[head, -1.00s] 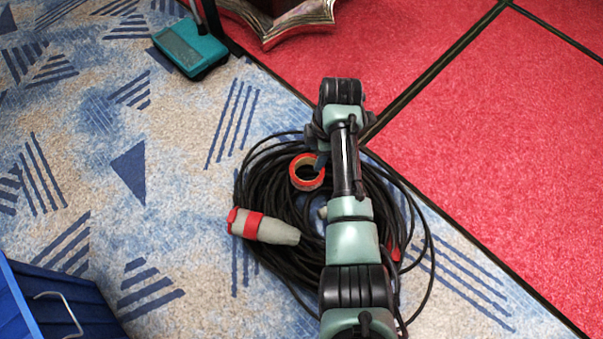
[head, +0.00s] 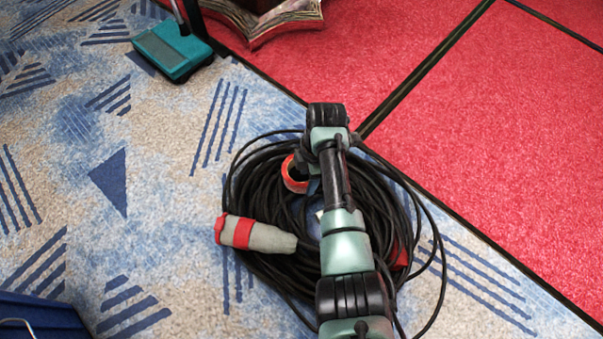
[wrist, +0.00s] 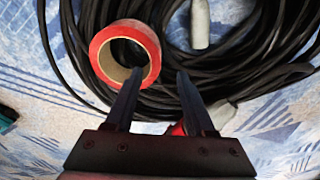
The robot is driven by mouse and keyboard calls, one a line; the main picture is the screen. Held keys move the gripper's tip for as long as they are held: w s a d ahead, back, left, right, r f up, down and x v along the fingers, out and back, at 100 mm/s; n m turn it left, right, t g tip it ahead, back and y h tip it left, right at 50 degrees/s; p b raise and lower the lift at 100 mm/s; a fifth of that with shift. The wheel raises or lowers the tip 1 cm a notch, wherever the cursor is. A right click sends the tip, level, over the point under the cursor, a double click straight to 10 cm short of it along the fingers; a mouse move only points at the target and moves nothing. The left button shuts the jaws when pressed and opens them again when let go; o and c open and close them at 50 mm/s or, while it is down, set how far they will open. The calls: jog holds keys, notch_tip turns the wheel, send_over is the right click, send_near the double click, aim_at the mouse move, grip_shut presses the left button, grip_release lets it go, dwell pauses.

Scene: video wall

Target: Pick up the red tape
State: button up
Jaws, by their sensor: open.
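The red tape (head: 289,178) is a roll with a tan core, lying on the coiled black cable. In the head view my arm partly covers its right side. In the wrist view the tape (wrist: 103,58) is at upper left with its hole facing me. My gripper (wrist: 160,74) is open and empty. Its left finger overlaps the lower right of the ring in the picture; its right finger is outside the ring, over the cable. I cannot tell whether either finger touches the tape.
The cable coil (head: 262,170) spreads around the tape, with a grey and red plug (head: 257,235) at its left. A blue crate (head: 40,316) is at lower left. A teal sweeper (head: 172,50) is at upper left. Red carpet (head: 490,150) lies to the right.

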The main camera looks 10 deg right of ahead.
aim_at(306, 184)
jog(key=shift+w+a+f+b, duration=0.1)
jog(key=shift+w+f+b, duration=0.05)
jog(key=shift+f+b, duration=1.15)
jog(key=shift+w+a+f+b, duration=0.1)
jog(key=shift+w+f+b, duration=0.05)
jog(key=shift+f+b, duration=1.15)
jog(key=shift+r, duration=0.15)
grip_shut()
